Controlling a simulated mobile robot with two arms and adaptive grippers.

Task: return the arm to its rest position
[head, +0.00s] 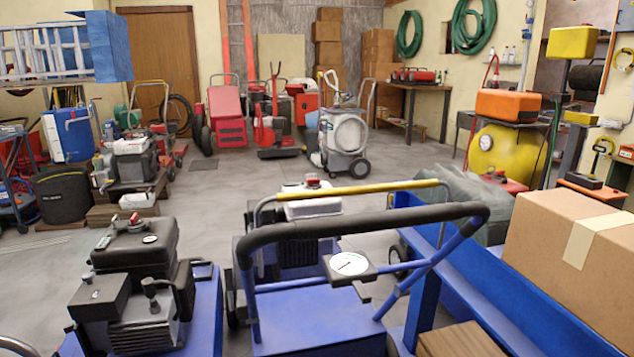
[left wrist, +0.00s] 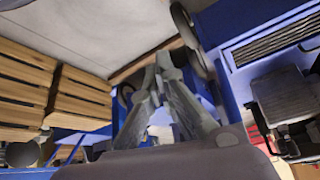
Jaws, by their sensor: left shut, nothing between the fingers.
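My left gripper (left wrist: 163,66) shows in the left wrist view, its grey fingers brought together with nothing between them. Behind it are blue panels and frame parts. In the head view neither gripper can be seen. A blue wheeled machine with a black curved handle (head: 345,224) and a round white gauge (head: 349,263) stands close in front of me. To its left is a black and grey engine unit (head: 130,290) on a blue base.
A cardboard box (head: 580,250) sits on a blue bench at the right. Behind the handle stands a machine with a yellow bar (head: 350,190). Open grey floor (head: 215,215) lies beyond. In the left wrist view, wooden slats (left wrist: 75,100) are at the left and an engine (left wrist: 285,100) at the right.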

